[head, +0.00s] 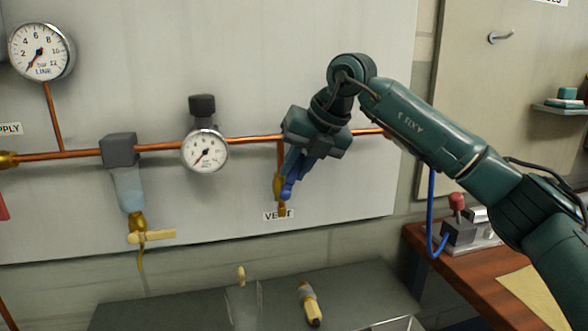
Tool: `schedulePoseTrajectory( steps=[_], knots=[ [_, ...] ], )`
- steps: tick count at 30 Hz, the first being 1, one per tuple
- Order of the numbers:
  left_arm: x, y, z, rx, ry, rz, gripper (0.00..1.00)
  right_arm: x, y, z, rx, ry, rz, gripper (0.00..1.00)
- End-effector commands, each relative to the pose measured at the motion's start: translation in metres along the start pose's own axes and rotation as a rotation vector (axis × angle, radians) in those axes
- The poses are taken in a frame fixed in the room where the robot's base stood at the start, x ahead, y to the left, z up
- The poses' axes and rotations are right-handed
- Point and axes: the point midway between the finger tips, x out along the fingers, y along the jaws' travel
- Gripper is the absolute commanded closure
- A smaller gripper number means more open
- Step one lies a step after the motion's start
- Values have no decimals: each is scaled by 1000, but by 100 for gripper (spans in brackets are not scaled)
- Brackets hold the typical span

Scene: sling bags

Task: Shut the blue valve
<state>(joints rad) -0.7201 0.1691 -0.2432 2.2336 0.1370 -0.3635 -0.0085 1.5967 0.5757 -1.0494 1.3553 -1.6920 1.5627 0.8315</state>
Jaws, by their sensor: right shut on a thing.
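The blue valve handle (290,180) is on the short vertical copper branch above the label that reads like "VENT" (278,215). It slants down and to the left beside the brass valve body. My right gripper (299,160) comes in from the right and is shut on the upper part of the blue handle. The gripper hides the handle's upper end and part of the pipe. My left gripper is not in view.
A horizontal copper pipe (165,147) crosses the grey panel. It carries a regulator with a gauge (205,151) and a filter bowl (129,188) with a yellow-handled drain. A line gauge (40,51) is upper left. A grey bench (200,312) lies below, a wooden table (480,285) right.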

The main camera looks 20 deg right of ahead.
Motion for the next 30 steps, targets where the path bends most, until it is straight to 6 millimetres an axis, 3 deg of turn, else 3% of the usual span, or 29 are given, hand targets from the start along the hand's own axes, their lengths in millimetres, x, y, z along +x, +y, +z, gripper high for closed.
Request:
schedulePoseTrajectory(
  steps=[1, 2, 10, 20, 23, 30],
  knots=[
    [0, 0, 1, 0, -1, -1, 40, 0, 0, 0, 0, -2, -1, 100],
    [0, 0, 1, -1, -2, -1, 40, 0, 0, 0, 0, -2, -1, 81],
    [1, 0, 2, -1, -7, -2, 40, 0, 0, 0, -1, -1, -2, 60],
    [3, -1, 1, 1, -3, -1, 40, -8, 1, 1, -1, -2, -1, 60],
    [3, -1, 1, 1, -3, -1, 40, -22, 0, 1, -1, -4, -1, 60],
    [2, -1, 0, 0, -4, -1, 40, -76, 1, 1, -1, -5, -1, 60]
  ],
)
